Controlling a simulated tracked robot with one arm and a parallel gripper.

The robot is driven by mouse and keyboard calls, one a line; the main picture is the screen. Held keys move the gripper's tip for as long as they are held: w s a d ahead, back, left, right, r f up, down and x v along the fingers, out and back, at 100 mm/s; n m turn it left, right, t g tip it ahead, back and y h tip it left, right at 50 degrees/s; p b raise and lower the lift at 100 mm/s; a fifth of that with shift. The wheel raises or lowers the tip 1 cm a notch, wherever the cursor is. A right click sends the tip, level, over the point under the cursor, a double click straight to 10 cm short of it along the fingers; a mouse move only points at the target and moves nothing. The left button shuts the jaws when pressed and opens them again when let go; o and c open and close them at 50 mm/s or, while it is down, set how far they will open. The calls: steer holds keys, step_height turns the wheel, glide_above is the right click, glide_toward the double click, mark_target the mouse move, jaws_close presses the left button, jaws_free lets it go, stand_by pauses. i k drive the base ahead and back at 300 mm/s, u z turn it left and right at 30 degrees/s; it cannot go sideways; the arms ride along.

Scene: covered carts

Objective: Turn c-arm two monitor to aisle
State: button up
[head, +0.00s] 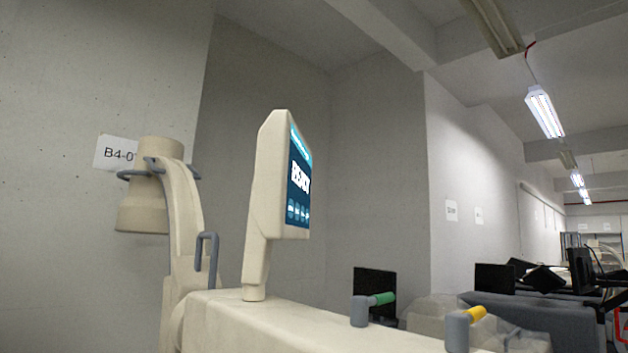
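The c-arm (184,235) is a cream-coloured machine at the left and lower middle, with a curved arm and a round head. Its monitor (272,180) stands upright on a short post on top of the cream body (240,318). The monitor's blue screen (299,180) is lit and angled toward the right, seen at a steep slant. Whether this is c-arm two cannot be told. My gripper is not in view.
A wall sign reading "B4-0" (116,152) is partly hidden behind the c-arm's head. Dark monitors and grey equipment (545,310) crowd the lower right. Grey walls stand behind.

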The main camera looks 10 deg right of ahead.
mark_target(280, 206)
steer(key=z, duration=0.1)
steer(key=i, duration=1)
steer(key=u, duration=0.1)
